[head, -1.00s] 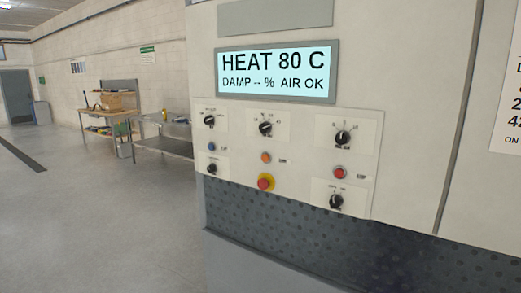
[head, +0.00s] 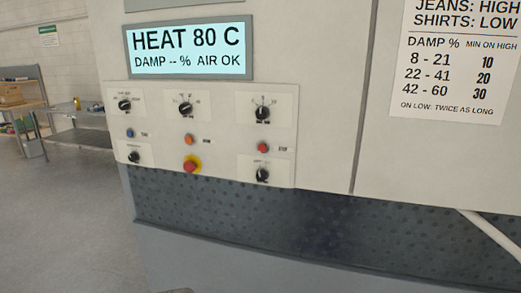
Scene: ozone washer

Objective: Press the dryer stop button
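The dryer's control panel (head: 215,125) is on the left part of the machine front in the head view. A small red button (head: 263,148) sits at its right side, between two black knobs. The label beside it looks like STOP but is blurred. A larger red mushroom button on a yellow ring (head: 191,166) sits lower, at the panel's bottom edge. An orange button (head: 189,139) and a blue button (head: 130,133) are further left. The display (head: 190,50) above reads HEAT 80 C, DAMP -- %, AIR OK. Neither of my grippers is in view.
A chart (head: 455,60) with damp percentages and minutes is on the machine's upper right. A dark dotted band (head: 320,225) runs below the panel. A metal table (head: 80,138) stands at the far left. Clear floor (head: 65,225) lies left of the machine.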

